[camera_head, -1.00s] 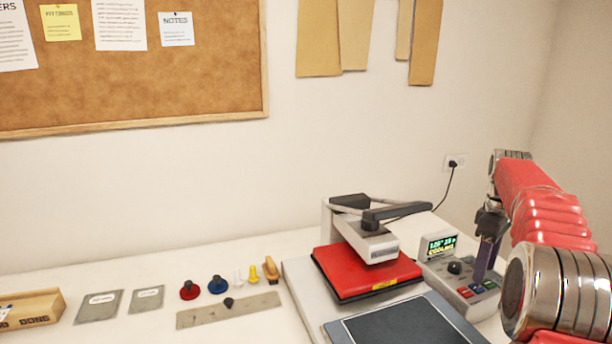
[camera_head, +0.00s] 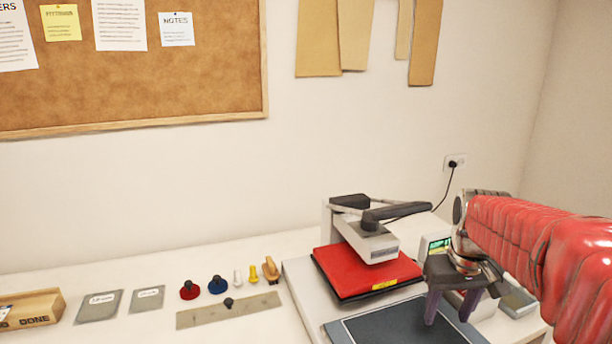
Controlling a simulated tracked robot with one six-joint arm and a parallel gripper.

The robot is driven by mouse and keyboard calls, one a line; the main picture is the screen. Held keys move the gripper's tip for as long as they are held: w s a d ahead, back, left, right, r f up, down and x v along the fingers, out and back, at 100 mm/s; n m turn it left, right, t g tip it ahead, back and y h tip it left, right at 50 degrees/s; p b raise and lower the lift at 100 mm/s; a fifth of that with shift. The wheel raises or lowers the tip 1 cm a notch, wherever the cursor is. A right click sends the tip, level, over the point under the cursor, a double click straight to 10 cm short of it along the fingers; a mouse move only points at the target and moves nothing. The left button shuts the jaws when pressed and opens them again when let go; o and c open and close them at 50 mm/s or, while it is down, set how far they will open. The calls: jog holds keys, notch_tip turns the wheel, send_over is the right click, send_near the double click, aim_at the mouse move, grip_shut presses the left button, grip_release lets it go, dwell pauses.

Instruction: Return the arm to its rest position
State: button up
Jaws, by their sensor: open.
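My red arm (camera_head: 540,238) reaches in from the right edge. My gripper (camera_head: 450,306) hangs at its end, pointing down, with its two dark purple fingers spread apart and nothing between them. It hangs in front of the control box (camera_head: 437,240), hiding most of it, and over the right part of the dark press bed (camera_head: 390,326) in the picture. I cannot tell its height above the bed.
The heat press (camera_head: 372,250) has its red plate (camera_head: 340,268) swung aside left of my gripper. A steel ruler (camera_head: 225,310), red knob (camera_head: 189,290), blue knob (camera_head: 218,284), wooden brush (camera_head: 271,272), grey pouches (camera_head: 100,306) and wooden box (camera_head: 32,308) lie farther left.

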jog(key=s+a, duration=0.3)
jog(key=s, duration=0.2)
jog(key=s+a+f+t, duration=0.1)
jog(key=s+a, duration=0.3)
jog(key=s, duration=0.2)
jog(key=s+a+f+t, duration=0.1)
jog(key=s+a, duration=0.2)
jog(key=s, duration=0.2)
jog(key=shift+s+a+f, duration=0.15)
jog(key=shift+a+f, duration=0.1)
jog(key=shift+a, duration=0.15)
jog(key=shift+s+a+r+t+y, duration=0.15)
jog(key=shift+s+a+r+t, duration=0.25)
jog(key=shift+a+r, duration=0.2)
jog(key=shift+s+a+r+t+y, duration=0.15)
jog(key=shift+s+a+r+t, duration=0.15)
jog(key=shift+s+a+r, duration=0.25)
jog(key=shift+c, duration=0.5)
